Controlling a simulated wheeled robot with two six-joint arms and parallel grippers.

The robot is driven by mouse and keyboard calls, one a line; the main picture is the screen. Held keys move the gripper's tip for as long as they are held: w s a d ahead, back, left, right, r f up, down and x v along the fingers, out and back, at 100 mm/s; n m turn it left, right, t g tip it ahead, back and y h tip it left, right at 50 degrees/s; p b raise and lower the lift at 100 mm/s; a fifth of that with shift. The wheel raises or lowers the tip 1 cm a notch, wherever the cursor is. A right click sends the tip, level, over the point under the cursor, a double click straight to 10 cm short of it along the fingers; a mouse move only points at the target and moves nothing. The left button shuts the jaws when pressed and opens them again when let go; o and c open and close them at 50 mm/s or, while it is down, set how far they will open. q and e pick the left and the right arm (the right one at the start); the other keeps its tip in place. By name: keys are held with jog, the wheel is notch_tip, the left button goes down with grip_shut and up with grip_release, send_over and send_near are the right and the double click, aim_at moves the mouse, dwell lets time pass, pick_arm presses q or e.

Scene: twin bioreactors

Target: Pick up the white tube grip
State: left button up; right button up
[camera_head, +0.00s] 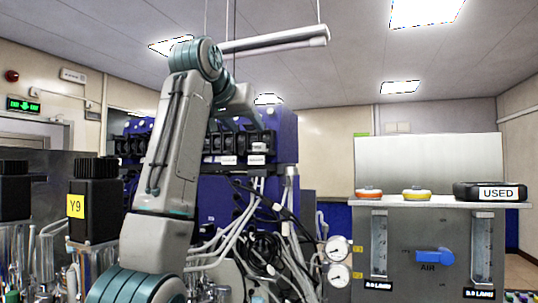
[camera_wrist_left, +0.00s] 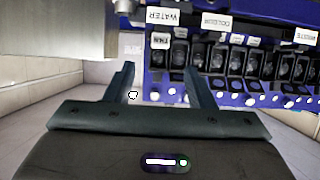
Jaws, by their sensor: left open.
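My left arm rises through the middle of the head view, and its forearm bends away toward the blue unit (camera_head: 285,130). My left gripper (camera_wrist_left: 160,88) shows in the left wrist view, with its two dark fingers apart and nothing seen between them. The row of black clamp-like parts (camera_wrist_left: 236,62) is beyond the fingers, under white labels such as WATER (camera_wrist_left: 176,17), which appear upside down. White tubes (camera_head: 212,243) hang below the blue unit in the head view. I cannot single out the white tube grip for certain. My right gripper is in neither view.
A grey panel at the right has an AIR valve with a blue handle (camera_head: 434,256) and two flow meters. A black USED tray (camera_head: 490,191) stands on its shelf. Black-topped vessels, one marked Y9 (camera_head: 75,206), stand at the left. A long pale fixture (camera_head: 275,41) hangs overhead.

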aim_at(257, 152)
pick_arm(q)
jog(key=p+x, duration=0.4)
jog(key=x, duration=0.3)
jog(key=shift+w+d+p, duration=0.15)
jog(key=shift+p, duration=0.15)
jog(key=shift+w+d+f, duration=0.15)
jog(key=shift+w+f, duration=0.15)
jog(key=shift+w, duration=0.1)
jog(key=shift+c, duration=0.2)
jog(key=shift+s, duration=0.1)
jog(key=c, duration=1)
jog(key=shift+r, duration=0.1)
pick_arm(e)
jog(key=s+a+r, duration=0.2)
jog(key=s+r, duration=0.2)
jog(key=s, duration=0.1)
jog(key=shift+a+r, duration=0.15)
